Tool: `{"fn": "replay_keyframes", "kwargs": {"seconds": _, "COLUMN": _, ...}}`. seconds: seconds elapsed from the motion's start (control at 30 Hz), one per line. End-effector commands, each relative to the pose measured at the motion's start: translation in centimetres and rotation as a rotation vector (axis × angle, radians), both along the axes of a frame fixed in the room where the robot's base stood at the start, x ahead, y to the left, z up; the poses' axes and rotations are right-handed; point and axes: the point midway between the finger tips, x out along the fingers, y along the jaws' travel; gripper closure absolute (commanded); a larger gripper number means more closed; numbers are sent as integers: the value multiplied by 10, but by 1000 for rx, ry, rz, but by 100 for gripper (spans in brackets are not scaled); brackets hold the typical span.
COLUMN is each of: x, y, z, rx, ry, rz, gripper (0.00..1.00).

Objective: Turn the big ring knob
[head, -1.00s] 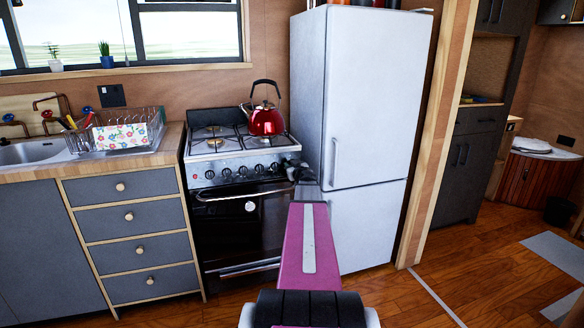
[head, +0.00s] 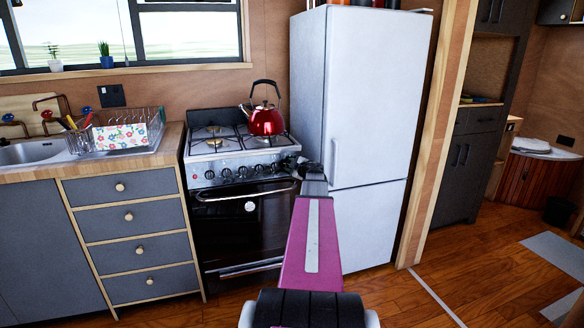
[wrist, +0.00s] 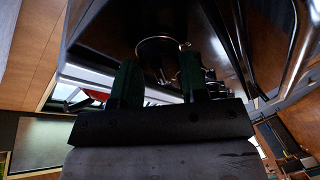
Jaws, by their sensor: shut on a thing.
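The stove (head: 240,225) stands left of the fridge, with a row of dark knobs on its silver front panel. My gripper (wrist: 159,60) is at the right end of this panel. In the wrist view its two dark green fingers stand on either side of the big ring knob (wrist: 160,37), shut on it. The knob's thin bright rim shows as an arc at the fingertips. Its lower part is dark, and its turn angle is hard to tell. In the head view my gripper (head: 296,165) hides the panel's right end and this knob.
A red kettle (head: 267,121) sits on the stove's back right burner. The white fridge (head: 372,110) is close on the right of my arm. The oven handle (head: 243,193) runs just below the knobs. Drawers (head: 130,215) stand left; floor is open at right.

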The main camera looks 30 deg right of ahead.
Motion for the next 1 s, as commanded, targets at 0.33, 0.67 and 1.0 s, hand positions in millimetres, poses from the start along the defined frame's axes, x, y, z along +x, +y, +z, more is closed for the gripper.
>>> {"fn": "replay_keyframes", "kwargs": {"seconds": 0.33, "x": 0, "y": 1, "z": 0, "rx": -113, "ry": 27, "rz": 40, "gripper": 84}}
{"fn": "replay_keyframes", "kwargs": {"seconds": 0.67, "x": 0, "y": 1, "z": 0, "rx": -128, "ry": 31, "rz": 45, "gripper": 84}}
{"fn": "replay_keyframes", "kwargs": {"seconds": 1.0, "x": 0, "y": 1, "z": 0, "rx": -127, "ry": 30, "rz": 45, "gripper": 38}}
